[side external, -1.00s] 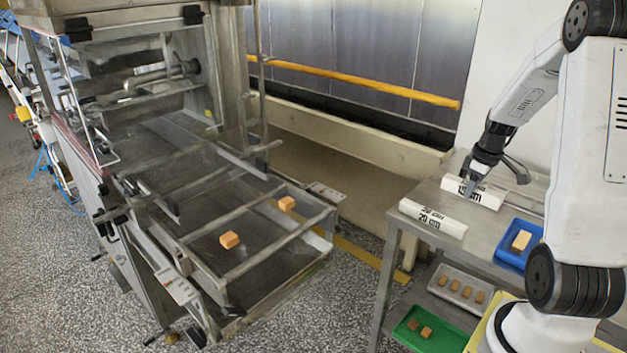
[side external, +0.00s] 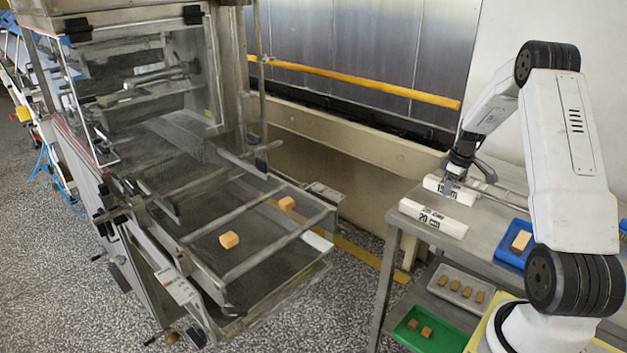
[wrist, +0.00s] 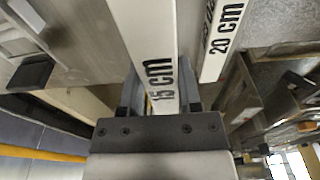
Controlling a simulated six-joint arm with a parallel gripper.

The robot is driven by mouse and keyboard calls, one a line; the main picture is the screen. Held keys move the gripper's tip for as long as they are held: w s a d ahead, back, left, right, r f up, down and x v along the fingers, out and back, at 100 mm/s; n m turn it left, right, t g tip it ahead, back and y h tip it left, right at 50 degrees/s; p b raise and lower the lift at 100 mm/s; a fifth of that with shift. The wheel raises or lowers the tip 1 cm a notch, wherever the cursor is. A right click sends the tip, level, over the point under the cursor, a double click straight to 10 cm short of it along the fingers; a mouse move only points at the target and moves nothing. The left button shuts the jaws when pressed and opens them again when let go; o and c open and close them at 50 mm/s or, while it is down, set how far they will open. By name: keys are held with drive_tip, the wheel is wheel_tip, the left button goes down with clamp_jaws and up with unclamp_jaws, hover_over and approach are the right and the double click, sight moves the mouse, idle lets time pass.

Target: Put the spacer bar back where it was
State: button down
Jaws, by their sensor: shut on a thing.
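My gripper (side external: 453,181) is shut on a white spacer bar marked 15 cm (side external: 466,193) near the back left edge of the steel table. In the wrist view, the 15 cm bar (wrist: 152,40) runs between the two fingers of my gripper (wrist: 158,104). I cannot tell whether the bar touches the table top. A second white bar marked 20 cm (side external: 433,218) lies on the table just in front of it. It also shows in the wrist view (wrist: 222,40), to the right of the held bar with a narrow gap between.
A blue tray (side external: 508,259) with a pale block stands on the table at right. Below are a grey tray (side external: 437,291) and a green tray (side external: 408,338) with brown blocks. Left stands the enrober with its mesh (side external: 255,250) carrying two orange-brown blocks (side external: 229,240).

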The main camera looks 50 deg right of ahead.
sight(439, 207)
drive_tip(key=shift+w+d+f, duration=0.4)
drive_tip(key=shift+f, duration=0.25)
drive_tip(key=shift+w+d+f, duration=0.35)
drive_tip(key=shift+d+f, duration=0.05)
drive_tip(key=shift+f, duration=0.2)
drive_tip(key=shift+w+d+f, duration=0.15)
drive_tip(key=shift+w+f, duration=0.05)
drive_tip(key=shift+f, duration=1.65)
drive_tip(key=shift+c, duration=1.4)
unclamp_jaws()
drive_tip(key=shift+f, duration=0.15)
wheel_tip(439, 207, up, 12)
drive_tip(key=s, duration=0.1)
drive_tip(key=shift+s, duration=0.25)
